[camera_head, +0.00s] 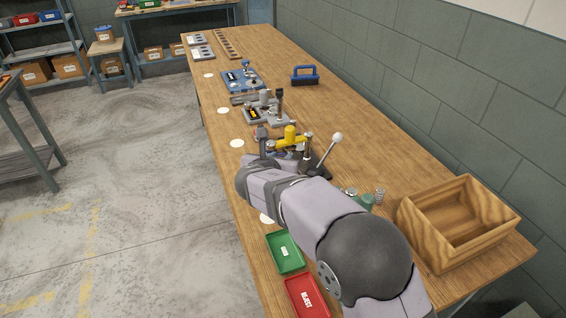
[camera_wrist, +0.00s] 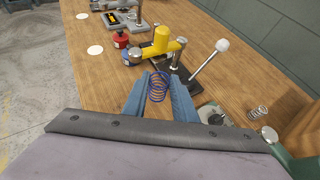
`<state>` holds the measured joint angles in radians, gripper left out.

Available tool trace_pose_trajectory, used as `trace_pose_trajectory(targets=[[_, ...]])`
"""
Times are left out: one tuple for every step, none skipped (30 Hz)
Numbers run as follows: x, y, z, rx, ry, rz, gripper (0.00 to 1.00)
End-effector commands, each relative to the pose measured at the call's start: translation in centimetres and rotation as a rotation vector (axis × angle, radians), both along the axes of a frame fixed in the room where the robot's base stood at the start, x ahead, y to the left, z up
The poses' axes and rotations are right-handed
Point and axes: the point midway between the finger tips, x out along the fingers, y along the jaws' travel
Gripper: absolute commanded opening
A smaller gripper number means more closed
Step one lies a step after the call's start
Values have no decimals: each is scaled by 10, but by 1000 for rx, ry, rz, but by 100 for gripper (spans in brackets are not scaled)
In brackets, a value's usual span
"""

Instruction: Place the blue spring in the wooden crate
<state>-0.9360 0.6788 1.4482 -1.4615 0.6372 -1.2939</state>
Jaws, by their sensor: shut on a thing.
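The blue spring (camera_wrist: 157,84) stands between the two blue fingers of my gripper (camera_wrist: 160,93) in the wrist view. The fingers are shut on it from both sides, close to the coiler (camera_wrist: 163,45) with its yellow top and white-knobbed lever. Whether the spring touches the coiler or the table, I cannot tell. In the head view my arm hides the spring and the fingers. The wooden crate (camera_head: 422,238) stands at the right near end of the bench, well to the right of my gripper. Its visible inside is empty.
A silver spring (camera_head: 380,195) stands between the coiler and the crate, near green parts. A green tray (camera_head: 285,252) and a red tray (camera_head: 307,297) lie at the near left edge. The wall (camera_head: 460,100) runs along the bench's right side. Other fixtures stand farther back.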

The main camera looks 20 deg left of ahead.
Motion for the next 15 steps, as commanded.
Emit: trace_pose_trajectory(targets=[[0,0,2,0,0,0,4],[0,0,3,0,0,0,4],[0,0,6,0,0,0,4],[0,0,8,0,0,0,4],[0,0,11,0,-1,0,4],[0,0,15,0,-1,0,4],[0,0,18,0,-1,0,4],[0,0,21,0,-1,0,4],[0,0,25,0,0,0,4],[0,0,28,0,0,0,4],[0,0,30,0,0,0,4],[0,0,31,0,0,0,4],[0,0,32,0,0,0,4],[0,0,32,0,0,0,4],[0,0,32,0,0,0,4]])
